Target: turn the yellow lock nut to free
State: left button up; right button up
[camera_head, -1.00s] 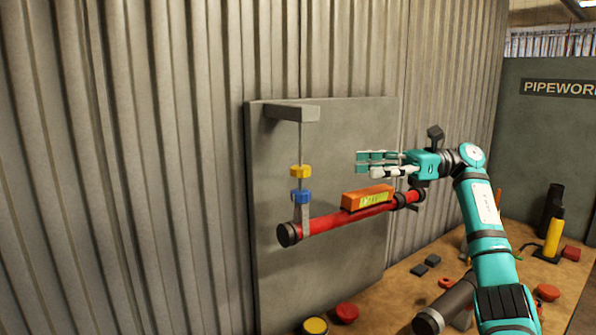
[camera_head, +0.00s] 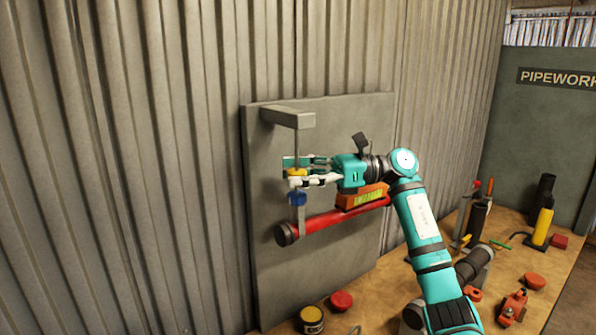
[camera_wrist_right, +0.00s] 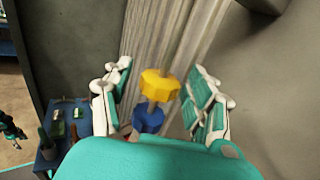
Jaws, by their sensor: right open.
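The yellow lock nut (camera_head: 296,173) sits on a thin vertical rod under a grey bracket, partly hidden by my right gripper's fingers in the head view. A blue nut (camera_head: 297,198) is on the same rod just below it. My right gripper (camera_head: 304,171) is open, with its fingers on either side of the yellow nut. In the right wrist view the yellow nut (camera_wrist_right: 159,86) stands between the two spread fingers, with gaps on both sides, and the blue nut (camera_wrist_right: 148,119) shows below it. My left gripper is out of view.
A red pipe (camera_head: 330,221) hangs below the rod, with an orange level (camera_head: 362,197) on top, close under my right gripper. The grey bracket (camera_head: 290,117) juts out above. A wooden bench (camera_head: 381,286) below holds a tin (camera_head: 311,320), red caps and tools.

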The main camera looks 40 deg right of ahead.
grip_shut()
jog(key=shift+d+n+g+y+b, duration=0.1)
jog(key=shift+n+g+y+b, duration=0.25)
jog(key=shift+n+g+y, duration=0.35)
grip_release()
jog(key=v, duration=1.2)
jog(key=shift+r, duration=0.2)
